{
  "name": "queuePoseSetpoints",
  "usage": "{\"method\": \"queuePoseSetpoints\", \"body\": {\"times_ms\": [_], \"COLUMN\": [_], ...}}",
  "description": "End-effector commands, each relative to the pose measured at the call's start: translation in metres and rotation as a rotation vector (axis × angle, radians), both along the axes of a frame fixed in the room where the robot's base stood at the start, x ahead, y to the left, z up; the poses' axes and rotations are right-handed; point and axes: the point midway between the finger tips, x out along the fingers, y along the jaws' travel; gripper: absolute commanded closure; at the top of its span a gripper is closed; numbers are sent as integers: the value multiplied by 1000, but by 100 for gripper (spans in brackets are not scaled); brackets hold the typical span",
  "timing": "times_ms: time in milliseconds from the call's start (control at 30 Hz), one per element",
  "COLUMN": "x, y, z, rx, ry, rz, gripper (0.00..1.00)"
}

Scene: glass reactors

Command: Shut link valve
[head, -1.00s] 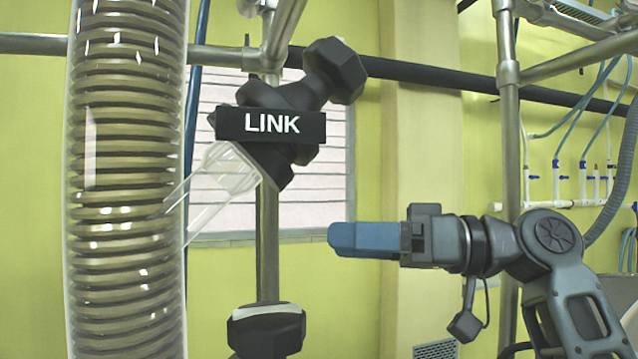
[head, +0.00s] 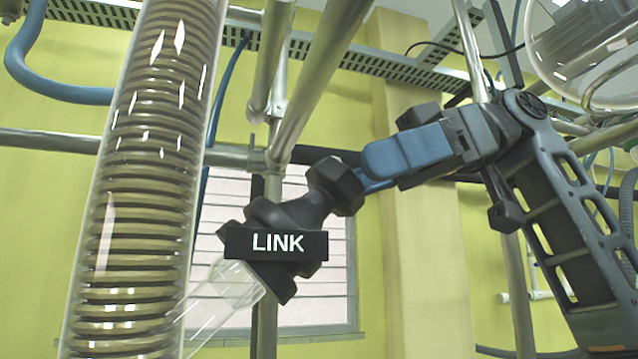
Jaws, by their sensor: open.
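The link valve (head: 275,243) is a black body with a white "LINK" label, joined to a clear glass side tube at its lower left. Its black faceted knob (head: 336,186) sits at the upper right end of the stem. My gripper (head: 370,178) comes from the right, with its blue fingers at the right side of the knob. One finger overlaps or lies very near the knob's edge; I cannot tell whether it touches. The jaws are open, and the far finger is partly hidden.
A tall glass column (head: 150,190) with a ribbed coil stands on the left. Metal frame pipes (head: 318,80) run above and behind the valve. A round glass vessel (head: 590,55) is at the upper right. The space below my gripper looks clear.

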Motion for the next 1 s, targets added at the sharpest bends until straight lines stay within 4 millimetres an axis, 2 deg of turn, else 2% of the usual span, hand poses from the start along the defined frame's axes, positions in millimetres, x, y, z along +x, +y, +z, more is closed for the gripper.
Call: {"method": "queuePoseSetpoints", "body": {"times_ms": [100,300,700,1000], "x": [-5,-11,-13,-13], "y": [17,38,44,44], "z": [-7,-16,-19,-19], "rx": [0,0,2,2], "ry": [1,0,1,1], "rz": [2,1,-2,-2], "gripper": [22,22,23,52]}}
